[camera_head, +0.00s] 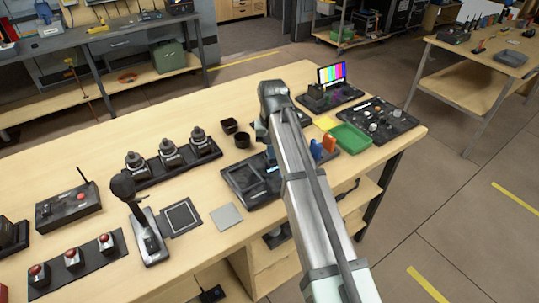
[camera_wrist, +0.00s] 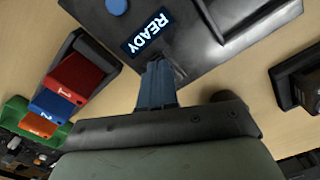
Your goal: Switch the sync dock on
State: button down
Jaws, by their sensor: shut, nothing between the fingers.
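A dark grey device with a flat top (camera_head: 243,178) sits mid-table, partly hidden by my arm. I take it to be the sync dock, though no name on it is readable. In the wrist view the device (camera_wrist: 205,35) has a lit READY display (camera_wrist: 147,34) and a round blue button (camera_wrist: 116,6), cut by the top edge. My gripper (camera_wrist: 156,66) is shut and empty, its blue fingertips over the device's edge just beside the display. Whether they touch it I cannot tell. In the head view the gripper is mostly hidden behind my arm.
A rack holds red (camera_wrist: 76,77), blue (camera_wrist: 50,105) and orange (camera_wrist: 40,126) blocks beside the device. Around it stand black cups (camera_head: 242,139), a green tray (camera_head: 351,138), a knob panel (camera_head: 376,121), a grey square pad (camera_head: 226,216) and a lever unit (camera_head: 147,237).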

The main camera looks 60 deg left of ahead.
jog(key=shift+r, duration=3.5)
